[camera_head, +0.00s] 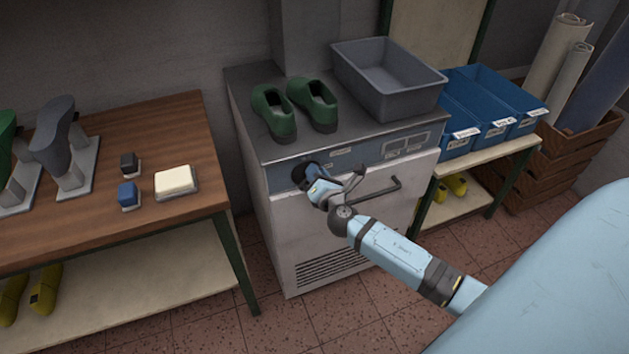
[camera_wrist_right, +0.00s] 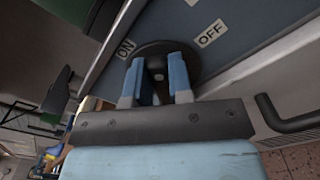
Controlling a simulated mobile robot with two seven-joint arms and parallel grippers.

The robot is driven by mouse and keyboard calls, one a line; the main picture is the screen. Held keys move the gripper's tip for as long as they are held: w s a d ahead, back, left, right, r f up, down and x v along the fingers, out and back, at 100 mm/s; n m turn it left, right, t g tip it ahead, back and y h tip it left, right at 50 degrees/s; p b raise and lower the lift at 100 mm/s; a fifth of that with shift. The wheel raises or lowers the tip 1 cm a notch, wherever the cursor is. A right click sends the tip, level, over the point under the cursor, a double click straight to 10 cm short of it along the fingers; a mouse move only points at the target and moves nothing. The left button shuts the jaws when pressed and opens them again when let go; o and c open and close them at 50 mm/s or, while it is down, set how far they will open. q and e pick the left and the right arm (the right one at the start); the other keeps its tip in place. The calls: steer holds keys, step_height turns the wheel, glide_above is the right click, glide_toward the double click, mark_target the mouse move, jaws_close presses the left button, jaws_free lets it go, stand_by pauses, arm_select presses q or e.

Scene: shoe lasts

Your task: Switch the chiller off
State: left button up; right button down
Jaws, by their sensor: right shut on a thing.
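The chiller (camera_head: 290,225) is a pale cabinet with a blue-grey control strip, a dark bar handle (camera_head: 375,188) and a vent low on its front. My right gripper (camera_head: 308,174) is at the left end of the strip. In the wrist view, its two blue fingers (camera_wrist_right: 158,76) are shut on a round dark knob (camera_wrist_right: 152,48), covering part of it. An ON label (camera_wrist_right: 125,48) is left of the knob and an OFF label (camera_wrist_right: 211,33) is at its upper right. I cannot tell which label the knob points to. My left gripper is not in view.
Green shoes (camera_head: 275,112) and a grey bin (camera_head: 390,100) stand on the chiller top. A wooden table (camera_head: 100,220) with shoe lasts is at left. Blue bins (camera_head: 455,148) stand on a shelf at right. The chiller handle is close to my right wrist.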

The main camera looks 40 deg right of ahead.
arm_select(q)
steer(key=b, duration=0.1)
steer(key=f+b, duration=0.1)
steer(key=b, duration=0.1)
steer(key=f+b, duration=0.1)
steer(key=b, duration=0.1)
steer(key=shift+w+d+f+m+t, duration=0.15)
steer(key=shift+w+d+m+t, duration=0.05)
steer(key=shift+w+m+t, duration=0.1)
arm_select(e)
steer(key=m, duration=0.3)
steer(key=f+m, duration=0.1)
steer(key=m, duration=0.2)
steer(key=d+f+m, duration=0.1)
steer(key=m, duration=0.3)
steer(key=shift+s, duration=0.1)
arm_select(q)
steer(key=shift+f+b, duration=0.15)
steer(key=shift+b, duration=0.15)
arm_select(e)
steer(key=c, duration=1)
jaws_free()
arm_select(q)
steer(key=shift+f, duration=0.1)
arm_select(e)
steer(key=v, duration=1.4)
steer(key=shift+f, duration=0.1)
